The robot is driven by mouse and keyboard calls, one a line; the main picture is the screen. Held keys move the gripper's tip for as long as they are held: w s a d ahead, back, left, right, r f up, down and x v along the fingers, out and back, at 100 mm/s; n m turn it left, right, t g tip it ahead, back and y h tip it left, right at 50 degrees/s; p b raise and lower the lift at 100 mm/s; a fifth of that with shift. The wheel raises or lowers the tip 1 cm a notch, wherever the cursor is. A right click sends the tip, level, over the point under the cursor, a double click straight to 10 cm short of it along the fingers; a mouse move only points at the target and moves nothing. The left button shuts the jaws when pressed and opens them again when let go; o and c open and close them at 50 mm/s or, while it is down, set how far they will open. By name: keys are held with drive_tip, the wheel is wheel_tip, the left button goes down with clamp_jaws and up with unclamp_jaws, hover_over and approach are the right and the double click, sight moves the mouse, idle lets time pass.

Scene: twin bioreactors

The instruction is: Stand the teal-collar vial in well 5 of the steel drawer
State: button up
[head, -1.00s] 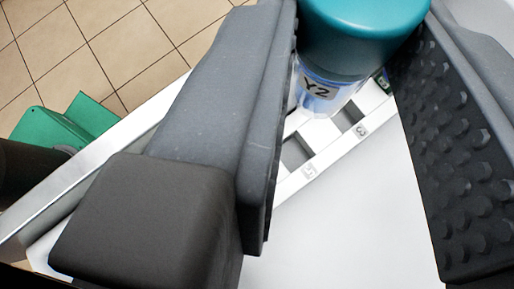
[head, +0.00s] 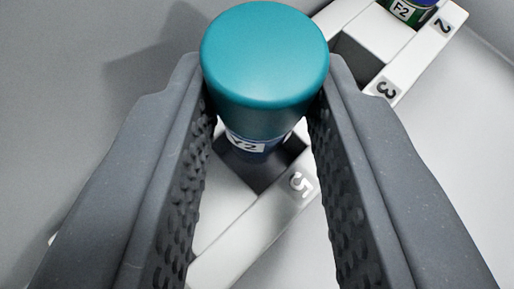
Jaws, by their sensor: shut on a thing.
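The vial with the teal collar (head: 264,60) is between the fingers of my gripper (head: 265,95), which is shut on it at the collar. Its label, partly hidden, reads Y2. The vial looks upright, with its lower end over a dark square well (head: 262,176) beside the number 5 on the white rack (head: 222,222). I cannot tell whether its base is inside the well or just above it. The rack lies in the steel drawer (head: 440,170).
A dark square well (head: 358,55) near the number 3 looks empty. A green-banded vial (head: 405,12) labelled F2 stands by the number 2 at the top right. The grey drawer floor is clear on both sides of the rack.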

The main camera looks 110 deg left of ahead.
wheel_tip(320, 180, down, 2)
drive_tip(key=shift+s+f, duration=0.15)
drive_tip(key=shift+f, duration=0.1)
clamp_jaws()
drive_tip(key=o, duration=0.7)
unclamp_jaws()
drive_tip(key=shift+w+d+r, duration=0.25)
drive_tip(key=shift+d+r, duration=0.1)
drive_tip(key=shift+d, duration=0.05)
drive_tip(key=shift+p+v, duration=1)
drive_tip(key=shift+v, duration=2.3)
